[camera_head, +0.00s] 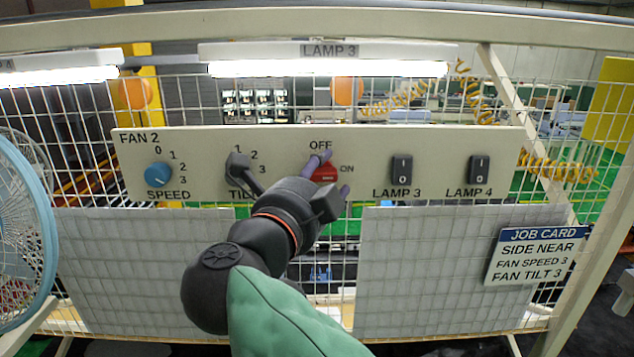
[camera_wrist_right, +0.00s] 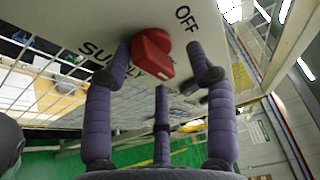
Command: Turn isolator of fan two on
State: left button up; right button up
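The fan two isolator is a red rotary knob (camera_head: 325,171) on the cream panel, with OFF above it and ON to its right. In the right wrist view the red knob (camera_wrist_right: 151,52) sits between my purple fingers, with OFF at upper right and part of SUPPLY at lower left. My right gripper (camera_head: 331,175) is at the knob with its fingers spread around it. In the wrist view the left finger is close against the knob and the right finger stands apart from it. My left gripper is not in view.
The panel (camera_head: 360,141) also has a blue SPEED knob (camera_head: 158,175), a black TILT lever (camera_head: 240,170) and LAMP 3 (camera_head: 401,169) and LAMP 4 (camera_head: 479,170) rockers. A job card (camera_head: 536,256) hangs at right. A fan (camera_head: 22,225) stands at left. Wire mesh surrounds the panel.

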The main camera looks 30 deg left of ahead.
jog(key=shift+a+f, duration=0.1)
jog(key=shift+a, duration=0.05)
jog(key=shift+s+f, duration=0.1)
jog(key=shift+s, duration=0.3)
jog(key=s+d, duration=0.2)
jog(key=s, duration=0.9)
